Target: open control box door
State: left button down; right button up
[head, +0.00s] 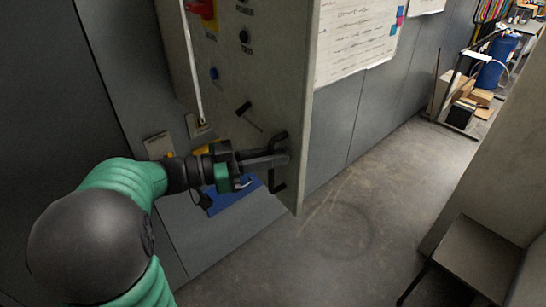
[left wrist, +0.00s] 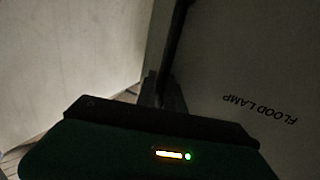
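The control box door (head: 275,85) is a pale grey upright panel with knobs and switches, in the middle of the head view. A black bar handle (head: 279,178) is fixed near its lower right edge. My left gripper (head: 272,159) has its fingers at this handle and looks shut on it. In the left wrist view the fingers (left wrist: 163,90) meet the dark handle bar (left wrist: 177,40), beside a panel marked "FLOOD LAMP" (left wrist: 260,107). I cannot tell how far the door stands from the box. My right gripper is not in view.
A blue flat thing (head: 236,195) lies behind my gripper. A grey wall with a whiteboard (head: 355,40) runs behind the door. A small dark table (head: 470,258) stands at the lower right. The floor (head: 345,215) between is clear. A blue barrel (head: 497,62) and boxes stand far right.

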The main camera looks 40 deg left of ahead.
pick_arm(q)
jog(key=c, duration=1.8)
grip_release()
jog(key=shift+r, duration=0.1)
jog(key=shift+o, duration=0.3)
jog(key=shift+s+a, duration=0.2)
jog(key=shift+a, duration=0.15)
jog(key=b+v, duration=0.2)
jog(key=v, duration=1.4)
jog(key=shift+s+a, duration=0.2)
jog(key=shift+s, duration=0.15)
jog(key=shift+d, duration=0.1)
